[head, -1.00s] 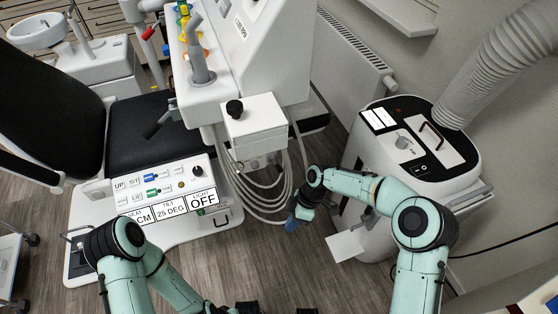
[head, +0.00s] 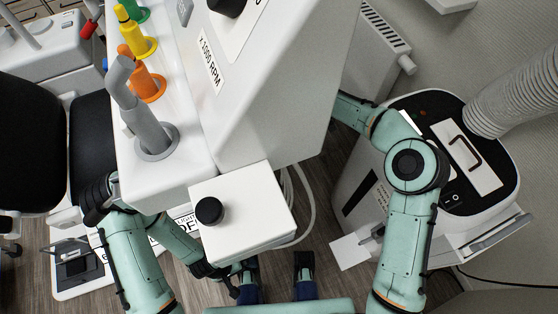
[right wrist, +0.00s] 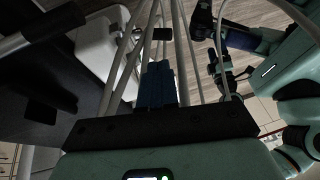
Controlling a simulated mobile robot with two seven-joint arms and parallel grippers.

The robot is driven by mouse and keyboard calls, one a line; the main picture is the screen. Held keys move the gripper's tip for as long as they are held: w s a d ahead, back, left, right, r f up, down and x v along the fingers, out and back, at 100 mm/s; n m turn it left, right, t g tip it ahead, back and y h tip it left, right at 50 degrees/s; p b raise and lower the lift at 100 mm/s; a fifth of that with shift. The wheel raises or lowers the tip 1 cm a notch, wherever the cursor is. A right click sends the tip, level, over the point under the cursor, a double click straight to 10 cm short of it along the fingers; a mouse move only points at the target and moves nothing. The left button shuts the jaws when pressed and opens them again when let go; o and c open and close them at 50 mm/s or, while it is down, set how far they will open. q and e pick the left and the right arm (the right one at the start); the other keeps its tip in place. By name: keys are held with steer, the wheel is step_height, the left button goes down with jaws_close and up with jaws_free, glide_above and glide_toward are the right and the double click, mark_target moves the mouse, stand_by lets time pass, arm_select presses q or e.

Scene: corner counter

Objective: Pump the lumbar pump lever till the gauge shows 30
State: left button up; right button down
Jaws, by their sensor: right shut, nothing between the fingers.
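I cannot make out the lumbar pump lever or its gauge for certain in these frames. A dark bar with a rounded handle (right wrist: 42,25) crosses the upper left of the right wrist view; I cannot tell whether it is the lever. My right gripper (right wrist: 160,66) is shut and empty, its blue fingers together in front of hanging hoses. In the head view it is hidden behind the white console. My left gripper (head: 276,262) is open and empty at the bottom of the head view, its two fingers well apart, in front of the console's square box.
The white console (head: 270,110) with its square box (head: 255,225) fills the middle. The black chair (head: 92,135) is left; its label panel (head: 187,219) is mostly covered. A white suction unit (head: 400,120) with a thick hose stands right. Hoses (right wrist: 180,45) hang before my right gripper.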

arm_select(q)
steer(key=shift+s, duration=0.2)
arm_select(e)
steer(key=shift+s, duration=0.2)
arm_select(q)
steer(key=shift+w+f+b, duration=0.5)
steer(key=shift+f+b, duration=0.15)
steer(key=shift+b, duration=0.05)
arm_select(e)
steer(key=x, duration=1)
arm_select(q)
steer(key=shift+a, duration=0.1)
arm_select(e)
steer(key=shift+w, duration=0.1)
